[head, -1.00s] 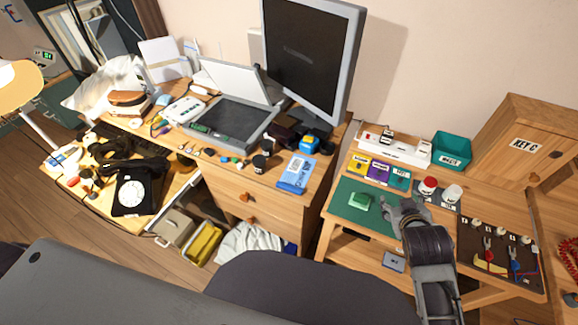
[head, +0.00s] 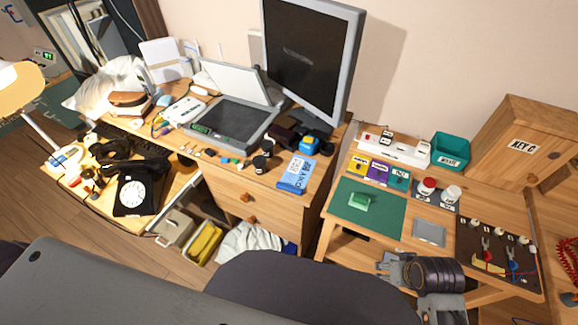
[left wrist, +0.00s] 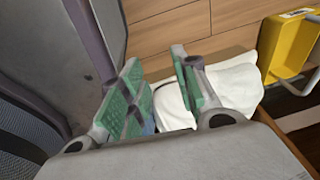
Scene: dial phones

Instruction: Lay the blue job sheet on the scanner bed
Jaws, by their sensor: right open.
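The blue job sheet (head: 292,181) lies near the front right edge of the wooden desk, with a white printed patch on it. The scanner bed (head: 230,121) is a dark glass plate to its left and farther back, bare, with its white lid (head: 236,81) raised. My right gripper (head: 383,266) is open and empty by the front edge of the right side table, well away from the sheet. My left gripper (left wrist: 160,88) shows only in its wrist view, its green-padded fingers apart with nothing seen held between them.
A black cup (head: 260,164) and small items sit between scanner and sheet. A tall monitor (head: 312,60) stands behind. The side table holds a green mat (head: 385,216), a grey square (head: 429,232) and labelled boxes. A white cloth (left wrist: 225,85) lies beyond my left fingers.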

